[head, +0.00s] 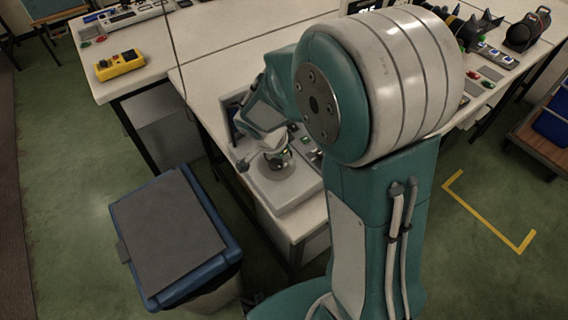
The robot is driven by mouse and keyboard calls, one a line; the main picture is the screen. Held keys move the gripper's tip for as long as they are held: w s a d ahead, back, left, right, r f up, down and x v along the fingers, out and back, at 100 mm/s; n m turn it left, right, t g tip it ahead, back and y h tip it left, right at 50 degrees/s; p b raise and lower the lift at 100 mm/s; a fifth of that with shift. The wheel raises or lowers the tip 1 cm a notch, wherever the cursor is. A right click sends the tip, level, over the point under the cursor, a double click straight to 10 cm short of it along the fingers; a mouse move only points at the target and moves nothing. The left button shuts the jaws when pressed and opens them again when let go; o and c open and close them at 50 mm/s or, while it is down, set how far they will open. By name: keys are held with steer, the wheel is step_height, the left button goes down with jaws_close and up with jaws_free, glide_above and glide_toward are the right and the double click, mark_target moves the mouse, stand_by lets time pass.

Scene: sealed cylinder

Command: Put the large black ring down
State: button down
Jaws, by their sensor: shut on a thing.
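My gripper (272,148) is low over a pale grey fixture (290,198) on the white bench, pointing down. It is shut on a small dark thing at its tips, which I take to be the large black ring; the ring's outline is too small and too covered to make out. Just below is a short round metallic and dark piece (277,160) on the fixture, close under the gripper. I cannot tell whether the held thing touches it. My own arm hides the fixture's right side.
A blue-rimmed bin with a grey lid (168,235) stands on the floor left of the fixture. A yellow meter (119,65) lies on the bench at upper left. Dark equipment (527,28) and small coloured parts (490,74) sit at upper right. Yellow tape (490,219) marks open floor at right.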

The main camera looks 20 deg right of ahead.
mark_target(280, 163)
steer(key=f, duration=0.3)
steer(key=shift+w+a+f, duration=0.1)
steer(key=shift+a+f, duration=0.1)
steer(key=shift+a, duration=0.2)
steer(key=shift+a+f, duration=0.1)
steer(key=shift+a, duration=0.05)
steer(key=shift+d+f, duration=0.15)
steer(key=shift+d, duration=0.05)
steer(key=c, duration=0.6)
jaws_free()
